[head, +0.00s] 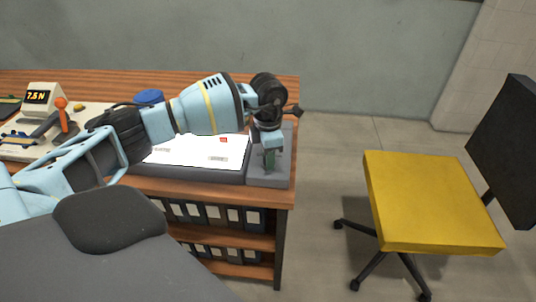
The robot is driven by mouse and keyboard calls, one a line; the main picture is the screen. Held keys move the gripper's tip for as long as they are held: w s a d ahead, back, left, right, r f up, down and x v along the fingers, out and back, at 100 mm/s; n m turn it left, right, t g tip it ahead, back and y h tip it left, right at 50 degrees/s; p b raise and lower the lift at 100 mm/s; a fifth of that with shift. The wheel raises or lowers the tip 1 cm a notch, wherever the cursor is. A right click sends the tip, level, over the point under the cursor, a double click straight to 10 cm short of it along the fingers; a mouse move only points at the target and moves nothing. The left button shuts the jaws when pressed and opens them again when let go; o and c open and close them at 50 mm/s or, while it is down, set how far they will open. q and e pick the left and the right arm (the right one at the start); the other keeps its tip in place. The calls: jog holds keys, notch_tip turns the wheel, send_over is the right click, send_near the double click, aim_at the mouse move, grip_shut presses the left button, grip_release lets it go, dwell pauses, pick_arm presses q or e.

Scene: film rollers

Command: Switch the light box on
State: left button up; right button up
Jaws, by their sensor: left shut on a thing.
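The light box (195,152) lies on the wooden bench, its top panel bright white with a small red mark and small printed labels. A grey block (284,172) adjoins its right end. My left arm reaches across the light box from the left. My left gripper (270,160) points down over the grey block, its fingers shut on a small part there, which looks like the switch. The fingers mostly hide that part, so its position cannot be told. My right gripper is not in view.
A device with a "7.5 N" display (42,97) and an orange-knobbed lever (62,115) stand at the left of the bench. A blue round item (149,97) sits behind my arm. Shelves of binders (215,215) are below. A yellow chair (430,200) stands right, with open floor between.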

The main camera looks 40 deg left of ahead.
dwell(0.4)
pick_arm(q)
jog(key=o, duration=1)
jog(key=shift+r, duration=3.95)
